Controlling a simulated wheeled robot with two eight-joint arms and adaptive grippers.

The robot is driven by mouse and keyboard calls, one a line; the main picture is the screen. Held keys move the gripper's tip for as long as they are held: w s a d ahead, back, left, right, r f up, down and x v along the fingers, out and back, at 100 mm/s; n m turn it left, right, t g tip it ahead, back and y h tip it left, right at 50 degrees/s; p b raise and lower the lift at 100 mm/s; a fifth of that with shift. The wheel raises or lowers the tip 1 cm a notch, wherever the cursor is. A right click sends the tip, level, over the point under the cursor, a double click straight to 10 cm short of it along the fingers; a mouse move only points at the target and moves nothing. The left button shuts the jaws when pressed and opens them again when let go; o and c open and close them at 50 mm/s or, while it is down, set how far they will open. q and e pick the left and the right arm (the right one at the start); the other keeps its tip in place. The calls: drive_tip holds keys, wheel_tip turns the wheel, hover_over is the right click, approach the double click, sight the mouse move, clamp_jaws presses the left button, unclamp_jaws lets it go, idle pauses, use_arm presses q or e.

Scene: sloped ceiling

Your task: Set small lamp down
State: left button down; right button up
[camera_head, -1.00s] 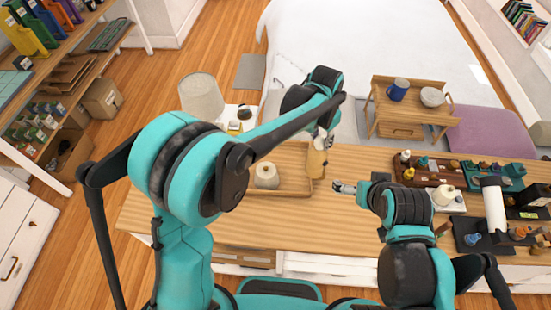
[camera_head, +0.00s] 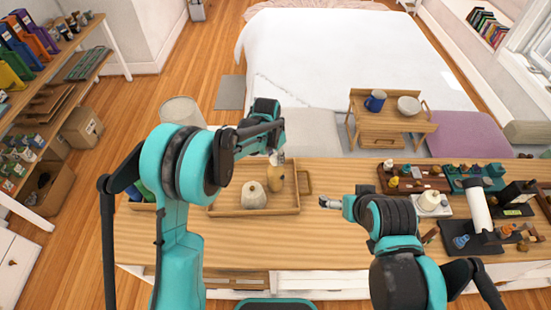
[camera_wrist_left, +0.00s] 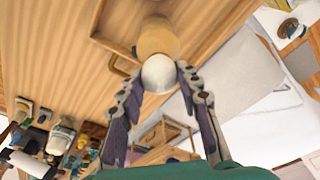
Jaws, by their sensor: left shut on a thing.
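The small lamp (camera_head: 273,173) has a tan wooden body and a white round top (camera_wrist_left: 158,73). My left gripper (camera_head: 277,157) is shut on the white top from above. The lamp is upright over the back right part of a wooden tray (camera_head: 228,210). I cannot tell whether its base touches the tray floor. In the left wrist view the tray's edge and handle show beside the lamp. A cream, rounded object (camera_head: 254,196) stands in the tray, left of the lamp. My right gripper (camera_head: 327,202) is over the table right of the tray; its jaw opening is unclear.
The tray lies on a long wooden table (camera_head: 300,240). Dark trays of small items (camera_head: 412,180) and a white roll on a stand (camera_head: 479,212) crowd the table's right end. The table's front middle is clear. A bed (camera_head: 340,60) and small wooden stand (camera_head: 390,125) are behind.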

use_arm(q)
drive_tip(key=shift+w+f, duration=0.1)
drive_tip(key=shift+f, duration=0.65)
drive_tip(key=c, duration=1.1)
unclamp_jaws()
drive_tip(key=shift+f, duration=0.1)
drive_tip(key=shift+o, duration=0.2)
